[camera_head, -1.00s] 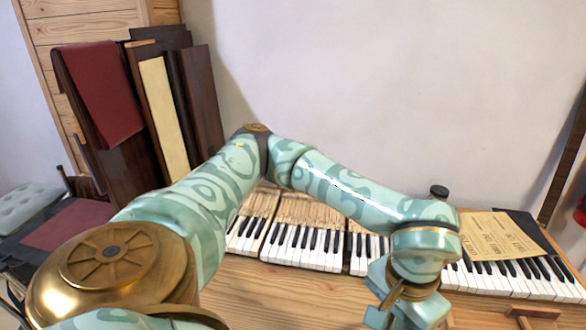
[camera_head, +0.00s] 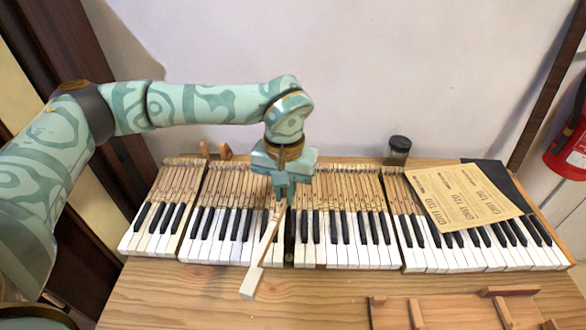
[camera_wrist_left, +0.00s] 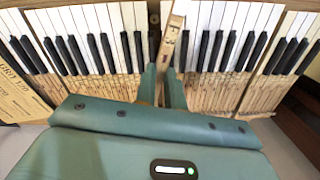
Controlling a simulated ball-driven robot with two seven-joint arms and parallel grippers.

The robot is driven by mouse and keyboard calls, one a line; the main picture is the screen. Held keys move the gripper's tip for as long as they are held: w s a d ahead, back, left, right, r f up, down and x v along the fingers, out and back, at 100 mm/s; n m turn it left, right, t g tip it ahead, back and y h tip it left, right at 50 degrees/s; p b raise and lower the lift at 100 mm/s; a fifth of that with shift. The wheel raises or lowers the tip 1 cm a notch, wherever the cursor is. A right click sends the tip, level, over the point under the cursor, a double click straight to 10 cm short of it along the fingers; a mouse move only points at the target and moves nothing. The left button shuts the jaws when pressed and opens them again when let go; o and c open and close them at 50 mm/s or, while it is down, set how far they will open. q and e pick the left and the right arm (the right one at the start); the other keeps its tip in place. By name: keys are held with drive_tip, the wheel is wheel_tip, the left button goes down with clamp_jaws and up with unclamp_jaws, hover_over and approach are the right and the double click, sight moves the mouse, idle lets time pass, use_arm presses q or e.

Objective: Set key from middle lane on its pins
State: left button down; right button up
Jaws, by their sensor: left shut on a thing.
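A long wooden key with a white front (camera_head: 262,256) is held in my left gripper (camera_head: 281,197), above the middle of the keyboard. It slants in the head view, and its front end sticks out past the front of the row. In the left wrist view the key (camera_wrist_left: 172,38) runs up from between the fingers (camera_wrist_left: 163,88). A narrow dark gap (camera_head: 289,240) in the row of keys lies just right of the held key in the head view. The pins in it are too small to tell. My right gripper is not in view.
Keys in several sections stand on the wooden bench (camera_head: 200,296). Sandpaper sheets (camera_head: 462,195) lie over the right-hand keys, with a dark jar (camera_head: 397,150) behind. A wooden tray with low dividers (camera_head: 450,312) is at the front right. The front left bench is clear.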

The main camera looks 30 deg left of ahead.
use_arm(q)
drive_tip(key=w+a+f+n+b, duration=0.1)
drive_tip(key=w+a+f+b, duration=0.1)
drive_tip(key=w+f, duration=0.1)
drive_tip(key=w+a+f+n+b, duration=0.1)
drive_tip(key=w+a+f+b, duration=0.1)
drive_tip(key=w, duration=0.3)
drive_tip(key=w+a+f+n+b, duration=0.1)
drive_tip(key=w+f+b, duration=0.1)
drive_tip(key=w+f, duration=0.1)
drive_tip(key=shift+w+a+f, duration=0.4)
drive_tip(key=shift+w, duration=0.25)
drive_tip(key=shift+f, duration=0.85)
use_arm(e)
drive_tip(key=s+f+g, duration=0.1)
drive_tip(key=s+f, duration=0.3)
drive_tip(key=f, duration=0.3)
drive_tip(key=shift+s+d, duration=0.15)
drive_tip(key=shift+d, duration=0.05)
use_arm(q)
drive_tip(key=shift+r, duration=0.1)
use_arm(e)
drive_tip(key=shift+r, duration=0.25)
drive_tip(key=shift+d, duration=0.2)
